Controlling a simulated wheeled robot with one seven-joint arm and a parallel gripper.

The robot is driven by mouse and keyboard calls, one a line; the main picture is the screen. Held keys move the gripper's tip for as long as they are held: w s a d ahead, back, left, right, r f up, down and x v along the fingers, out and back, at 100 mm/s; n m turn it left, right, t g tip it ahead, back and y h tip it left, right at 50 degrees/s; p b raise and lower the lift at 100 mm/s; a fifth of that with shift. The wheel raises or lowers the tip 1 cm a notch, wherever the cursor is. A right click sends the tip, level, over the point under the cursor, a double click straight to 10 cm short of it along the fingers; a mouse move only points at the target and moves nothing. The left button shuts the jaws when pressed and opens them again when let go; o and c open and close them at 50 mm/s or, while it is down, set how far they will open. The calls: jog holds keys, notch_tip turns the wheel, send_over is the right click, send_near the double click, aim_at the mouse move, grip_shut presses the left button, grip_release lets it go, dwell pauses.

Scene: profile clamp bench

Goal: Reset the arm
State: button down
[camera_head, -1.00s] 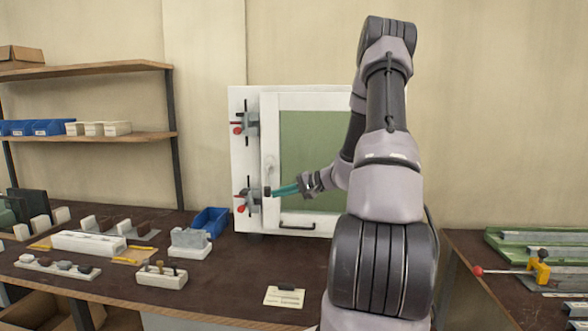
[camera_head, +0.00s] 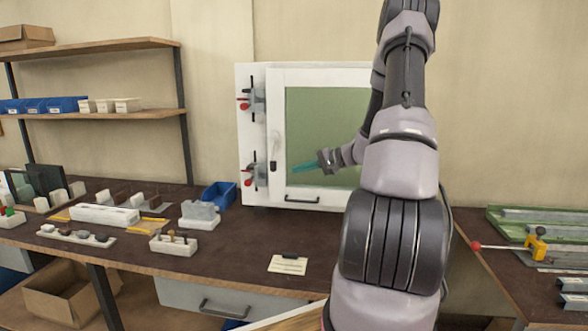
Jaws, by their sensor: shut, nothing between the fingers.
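My arm stands right of the middle in the head view, raised and bent. My gripper (camera_head: 303,168) has teal fingers that point left, and it is shut with nothing in it. It shows in front of the green panel (camera_head: 315,125) of a white framed fixture (camera_head: 255,90). The fingertips appear apart from the lower clamp (camera_head: 256,173) with its red-tipped lever, at the frame's left side. A second clamp (camera_head: 252,100) sits above it. Part of the panel and the frame's right side are hidden behind my arm.
The dark bench (camera_head: 220,255) holds a blue bin (camera_head: 219,194), white blocks (camera_head: 105,216) and a card (camera_head: 289,264). A shelf (camera_head: 100,115) stands at the left. A second bench at right carries a red-knobbed yellow clamp (camera_head: 536,245). Bare bench lies in front of the fixture.

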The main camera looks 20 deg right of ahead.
jog(key=s+d, duration=0.6)
jog(key=s+a+r+n+g+h, duration=0.1)
jog(key=s+a+r+n+g, duration=0.2)
jog(key=a+r, duration=0.4)
jog(key=s+a+r+g+h, duration=0.2)
jog(key=s+a+r, duration=0.25)
jog(key=a, duration=0.35)
jog(key=s+a+r+t+h, duration=0.1)
jog(key=s+a+r+h, duration=0.1)
jog(key=s+r, duration=0.3)
jog(key=s+a+r+t+h, duration=0.1)
jog(key=s+a+r+h, duration=0.2)
jog(key=s, duration=0.8)
jog(key=shift+s+a+r+n+t, duration=0.4)
jog(key=shift+a+r, duration=0.3)
jog(key=shift+r, duration=0.4)
